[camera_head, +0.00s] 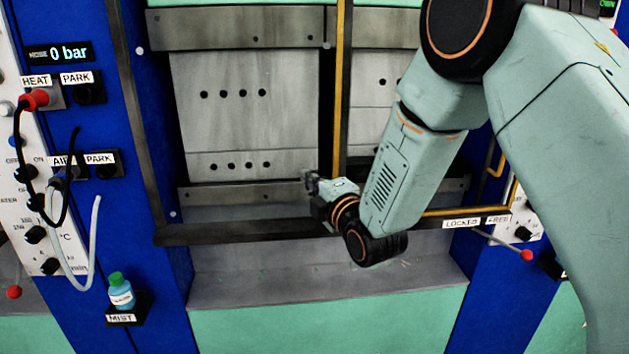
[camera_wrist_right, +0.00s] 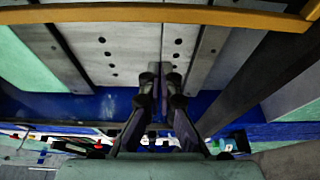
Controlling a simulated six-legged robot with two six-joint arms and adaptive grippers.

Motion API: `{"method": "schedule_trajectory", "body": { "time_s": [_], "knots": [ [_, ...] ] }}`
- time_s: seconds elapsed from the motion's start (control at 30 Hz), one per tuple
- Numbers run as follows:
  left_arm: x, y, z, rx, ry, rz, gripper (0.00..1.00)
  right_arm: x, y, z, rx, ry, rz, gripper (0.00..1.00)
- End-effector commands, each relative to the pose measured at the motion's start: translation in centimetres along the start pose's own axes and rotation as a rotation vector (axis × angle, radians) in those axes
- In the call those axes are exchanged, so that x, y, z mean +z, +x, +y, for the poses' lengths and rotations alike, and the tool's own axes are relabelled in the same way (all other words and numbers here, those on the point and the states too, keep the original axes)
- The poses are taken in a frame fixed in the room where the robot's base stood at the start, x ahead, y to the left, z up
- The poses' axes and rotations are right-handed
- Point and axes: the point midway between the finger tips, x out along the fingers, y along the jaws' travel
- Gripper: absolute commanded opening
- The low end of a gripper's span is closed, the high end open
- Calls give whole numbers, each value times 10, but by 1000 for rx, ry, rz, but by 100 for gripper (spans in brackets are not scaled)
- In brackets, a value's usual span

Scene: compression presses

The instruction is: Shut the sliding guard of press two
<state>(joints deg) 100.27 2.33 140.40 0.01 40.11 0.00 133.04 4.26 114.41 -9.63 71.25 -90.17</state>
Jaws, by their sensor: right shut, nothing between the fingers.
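The press (camera_head: 245,110) has grey platens with rows of holes between blue posts; no number shows to tell that it is press two. The guard's yellow frame (camera_head: 341,90) has its upright edge near the middle of the press opening. Its lower rail shows to the right, and the left part of the opening is uncovered. A yellow bar (camera_wrist_right: 160,14) crosses the top of the right wrist view. My right gripper (camera_head: 308,178) is shut and empty, just left of the upright edge; contact cannot be told. It also shows in the wrist view (camera_wrist_right: 150,80). My arm hides much of the guard.
A lever with a red knob (camera_head: 527,255) is at the right, below LOCKED and FREE labels (camera_head: 462,222). At the left are HEAT and AIR plugs with hanging cables (camera_head: 69,205) and a MIST bottle (camera_head: 121,292). A dark rail (camera_head: 240,232) runs below the platens.

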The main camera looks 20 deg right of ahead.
Motion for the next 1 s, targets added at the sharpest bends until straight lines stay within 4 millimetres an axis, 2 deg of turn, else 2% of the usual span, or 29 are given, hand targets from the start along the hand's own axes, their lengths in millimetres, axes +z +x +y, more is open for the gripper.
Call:
{"method": "schedule_trajectory", "body": {
  "time_s": [0.3, 0.5, 0.7, 0.87, 1.0],
  "knots": [
    [0, 10, 0, 0, 1, 0, 40, 6, -54, -2, -2, 5, -3, 0],
    [0, 14, 0, 0, 1, 0, 40, 6, -82, -1, -2, 4, -3, 0],
    [0, 15, 0, 0, 1, 1, 40, 5, -94, -1, -2, 2, -1, 0],
    [0, 15, 0, 0, 1, 0, 40, 4, -95, 0, -1, 9, 0, 0],
    [0, 15, 0, 0, 1, 0, 40, 2, -95, -6, -26, 131, 0, 0]
  ]
}}
